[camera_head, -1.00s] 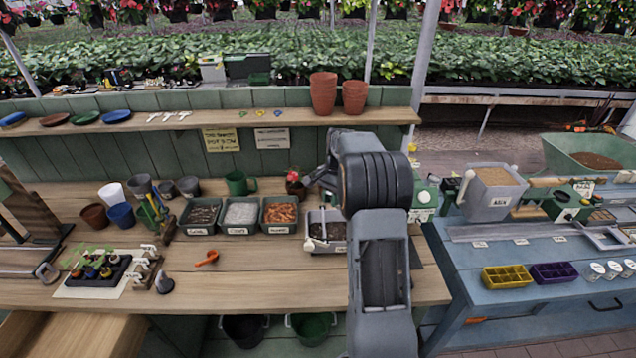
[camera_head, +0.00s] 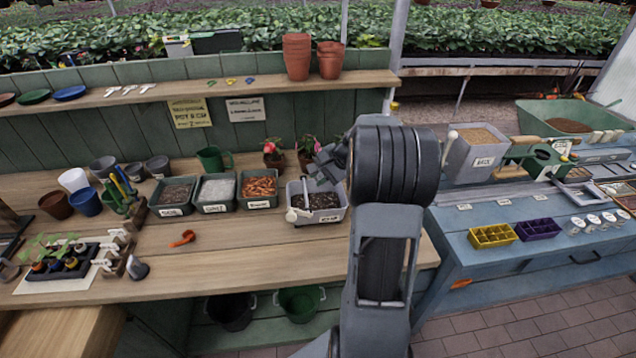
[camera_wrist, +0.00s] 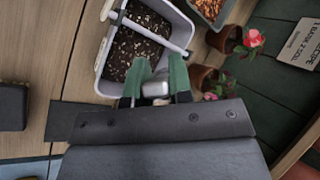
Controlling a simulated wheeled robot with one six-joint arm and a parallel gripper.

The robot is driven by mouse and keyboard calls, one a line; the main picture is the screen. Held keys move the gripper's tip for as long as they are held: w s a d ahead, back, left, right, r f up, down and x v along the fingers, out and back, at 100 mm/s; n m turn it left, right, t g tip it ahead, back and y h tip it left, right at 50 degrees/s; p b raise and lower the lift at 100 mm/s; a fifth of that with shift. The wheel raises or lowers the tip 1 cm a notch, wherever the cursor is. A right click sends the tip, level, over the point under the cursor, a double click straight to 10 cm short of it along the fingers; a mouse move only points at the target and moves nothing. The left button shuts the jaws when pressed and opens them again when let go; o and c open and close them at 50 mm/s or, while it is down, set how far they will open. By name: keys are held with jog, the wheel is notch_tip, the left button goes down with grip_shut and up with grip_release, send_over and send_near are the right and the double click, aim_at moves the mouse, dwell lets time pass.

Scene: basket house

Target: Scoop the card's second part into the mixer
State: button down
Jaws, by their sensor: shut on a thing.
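The mixer (camera_head: 318,217) is a light grey tub with dark, white-flecked mix, a bar across it and a pale knob at its front left. In the wrist view the mixer (camera_wrist: 180,22) lies just beyond my fingertips. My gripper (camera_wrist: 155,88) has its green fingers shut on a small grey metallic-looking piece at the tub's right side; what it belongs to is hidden. In the head view my gripper (camera_head: 328,170) is partly behind my arm. The recipe card (camera_wrist: 297,42) shows small print; in the head view it hangs on the back boards (camera_head: 245,109).
Labelled bins of dark soil (camera_head: 172,210), white grit (camera_head: 213,208) and orange bark (camera_head: 260,203) stand left of the mixer. Two flower pots (camera_head: 273,160) stand behind the mixer. The bench front is mostly clear.

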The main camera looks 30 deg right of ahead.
jog(key=t+b, duration=0.1)
jog(key=b, duration=0.4)
jog(key=s+f+t+y+b, duration=0.1)
jog(key=t+b, duration=0.1)
jog(key=b, duration=0.3)
jog(key=f+t+b, duration=0.1)
jog(key=t+b, duration=0.1)
jog(key=b, duration=0.3)
jog(key=shift+s+d+f+m, duration=0.15)
jog(key=shift+s+f+m, duration=0.15)
jog(key=shift+s, duration=0.1)
jog(key=shift+t+y+b, duration=0.3)
jog(key=shift+b, duration=0.3)
jog(key=shift+s+r+b, duration=0.15)
jog(key=shift+b, duration=0.25)
jog(key=shift+s+d, duration=0.1)
